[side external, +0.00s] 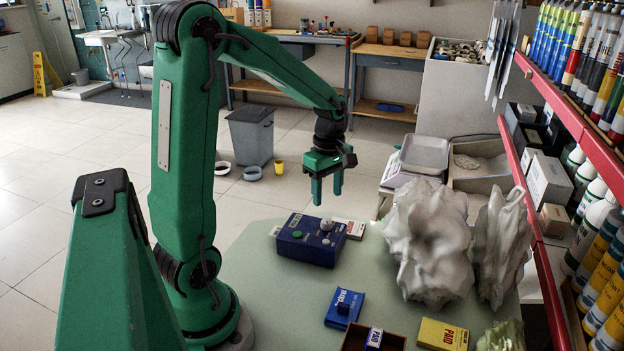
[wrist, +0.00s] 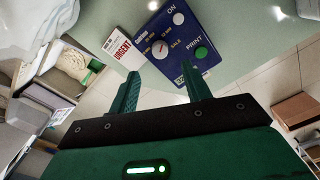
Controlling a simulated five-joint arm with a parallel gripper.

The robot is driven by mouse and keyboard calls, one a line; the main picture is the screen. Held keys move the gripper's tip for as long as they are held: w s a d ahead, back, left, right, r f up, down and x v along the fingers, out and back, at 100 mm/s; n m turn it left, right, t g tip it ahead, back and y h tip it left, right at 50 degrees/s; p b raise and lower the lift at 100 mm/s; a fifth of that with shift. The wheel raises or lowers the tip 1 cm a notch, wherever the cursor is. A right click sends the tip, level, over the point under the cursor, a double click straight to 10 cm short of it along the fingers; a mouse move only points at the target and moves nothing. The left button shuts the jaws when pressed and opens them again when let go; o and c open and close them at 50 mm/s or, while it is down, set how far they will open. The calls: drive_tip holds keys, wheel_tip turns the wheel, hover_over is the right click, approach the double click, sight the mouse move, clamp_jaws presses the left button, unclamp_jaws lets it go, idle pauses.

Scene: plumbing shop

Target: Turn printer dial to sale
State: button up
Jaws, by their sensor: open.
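The printer is a dark blue box (side external: 310,240) on the pale green table in the side view. It also shows in the wrist view (wrist: 183,68), with a green PRINT button (wrist: 201,54), a white knob (wrist: 178,19) by the word ON, and a round white dial (wrist: 160,49) with a red pointer mark. The word SALE is printed beside the dial; I cannot tell exactly which label the pointer meets. My green gripper (side external: 328,192) is open and empty, pointing down above the printer, apart from it. In the wrist view its fingers (wrist: 165,90) reach toward the printer's dial side.
A white card marked URGENT (wrist: 122,48) lies beside the printer. Crumpled grey-white bundles (side external: 428,240) stand to its right. A blue stamp box (side external: 344,308), a yellow PAID box (side external: 442,335) and a brown tray (side external: 352,337) lie nearer the front. Red-edged shelves (side external: 535,205) are at right.

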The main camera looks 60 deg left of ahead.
sight(327, 221)
drive_tip(key=shift+f, duration=3.9)
drive_tip(key=c, duration=1)
